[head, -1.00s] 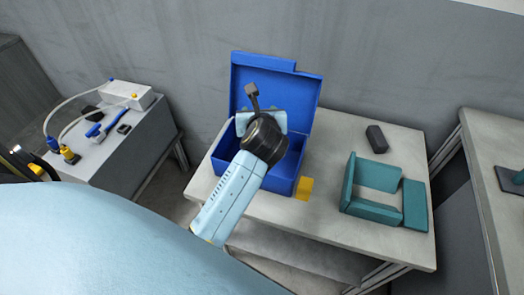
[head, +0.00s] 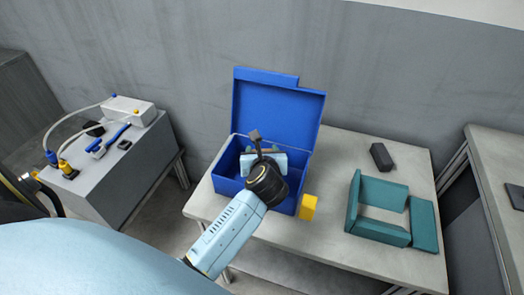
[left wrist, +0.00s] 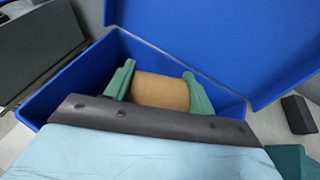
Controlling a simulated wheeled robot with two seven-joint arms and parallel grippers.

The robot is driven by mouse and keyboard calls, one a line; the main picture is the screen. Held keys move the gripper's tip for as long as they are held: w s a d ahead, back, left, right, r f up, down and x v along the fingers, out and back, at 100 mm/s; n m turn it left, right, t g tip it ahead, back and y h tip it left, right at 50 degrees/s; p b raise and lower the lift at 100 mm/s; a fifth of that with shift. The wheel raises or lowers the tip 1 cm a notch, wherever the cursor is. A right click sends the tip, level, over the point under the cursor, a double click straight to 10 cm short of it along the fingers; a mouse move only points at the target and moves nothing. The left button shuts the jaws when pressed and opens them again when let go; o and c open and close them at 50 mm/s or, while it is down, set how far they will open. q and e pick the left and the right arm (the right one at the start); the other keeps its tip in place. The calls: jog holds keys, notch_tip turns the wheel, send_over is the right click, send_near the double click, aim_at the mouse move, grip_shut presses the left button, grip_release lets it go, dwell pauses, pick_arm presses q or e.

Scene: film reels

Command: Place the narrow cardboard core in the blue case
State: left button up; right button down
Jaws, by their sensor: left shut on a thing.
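The blue case (head: 227,186) stands open on the table, its lid (head: 277,110) raised at the back. My left gripper (head: 263,160) is down at the case's opening, reaching in from the front. In the left wrist view, its two green fingers (left wrist: 160,88) are shut on the brown cardboard core (left wrist: 160,93), one on each side. The core is over the case's interior, between the blue walls (left wrist: 75,78). Its lower part is hidden by the wrist, so I cannot tell if it touches the floor. The core is hidden in the head view. My right gripper is not in view.
A yellow block (head: 309,207) is at the case's front right corner. A teal open frame (head: 374,231) and a dark block (head: 381,157) lie to the right on the table (head: 340,147). A grey cabinet with cables and a white box (head: 130,109) stands at left.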

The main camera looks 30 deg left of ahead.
pick_arm(q)
jog(key=shift+f, duration=0.45)
jog(key=o, duration=1)
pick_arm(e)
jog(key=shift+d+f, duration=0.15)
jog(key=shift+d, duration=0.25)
pick_arm(q)
jog(key=shift+r, duration=0.1)
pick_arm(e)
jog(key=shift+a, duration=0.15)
pick_arm(q)
jog(key=shift+r, duration=0.3)
jog(key=p+v, duration=0.2)
jog(key=v, duration=1)
jog(key=shift+r, duration=0.25)
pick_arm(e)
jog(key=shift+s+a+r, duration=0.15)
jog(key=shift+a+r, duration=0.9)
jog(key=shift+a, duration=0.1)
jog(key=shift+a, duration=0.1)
